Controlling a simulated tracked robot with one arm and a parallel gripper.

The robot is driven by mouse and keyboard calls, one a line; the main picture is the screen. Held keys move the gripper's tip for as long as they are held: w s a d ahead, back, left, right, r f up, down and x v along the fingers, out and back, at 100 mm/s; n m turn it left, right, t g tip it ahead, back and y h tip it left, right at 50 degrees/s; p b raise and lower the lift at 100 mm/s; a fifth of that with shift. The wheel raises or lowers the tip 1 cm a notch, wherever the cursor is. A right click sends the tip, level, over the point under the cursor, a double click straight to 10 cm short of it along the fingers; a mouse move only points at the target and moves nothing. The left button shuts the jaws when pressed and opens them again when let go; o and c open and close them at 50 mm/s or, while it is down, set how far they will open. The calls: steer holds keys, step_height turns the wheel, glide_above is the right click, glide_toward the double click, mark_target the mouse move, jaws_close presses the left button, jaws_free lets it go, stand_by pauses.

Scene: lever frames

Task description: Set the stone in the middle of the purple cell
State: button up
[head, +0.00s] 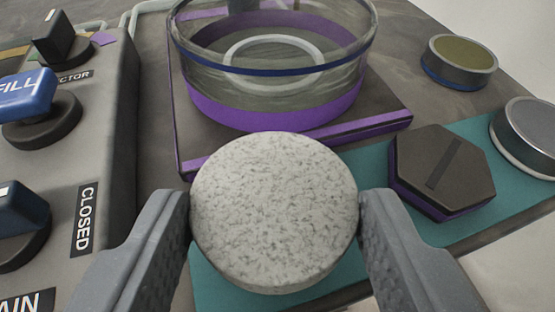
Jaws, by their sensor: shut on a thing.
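The stone (273,212), a round speckled grey-white disc, is held between the two fingers of my gripper (274,215), which is shut on its sides. The purple cell (272,108) is a clear glass cylinder with a purple band at its base and a dark blue line near its rim. It stands just beyond the stone on a dark square plate (187,130) with purple edges. A pale ring shows on the cell's floor. The stone is in front of the cell and outside it. The stone hides part of the plate's front edge.
A control panel (100,140) with blue and black knobs stands at the left. On the right, a teal mat (370,232) bears a dark hexagonal piece (441,168) and a round metal piece (528,132). A metal-rimmed disc (460,58) with a yellowish top lies farther back.

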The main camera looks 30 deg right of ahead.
mark_target(275, 252)
steer(key=shift+w+d, duration=0.25)
steer(key=shift+w, duration=0.05)
steer(key=shift+w+d+f, duration=0.15)
steer(key=shift+w+f, duration=0.05)
steer(key=shift+f, duration=0.45)
steer(key=shift+w+d+f, duration=0.1)
steer(key=shift+w+f, duration=0.1)
steer(key=shift+f, duration=0.8)
steer(key=shift+f, duration=0.2)
steer(key=o, duration=1)
steer(key=v, duration=1.4)
steer(key=shift+a+f, duration=0.1)
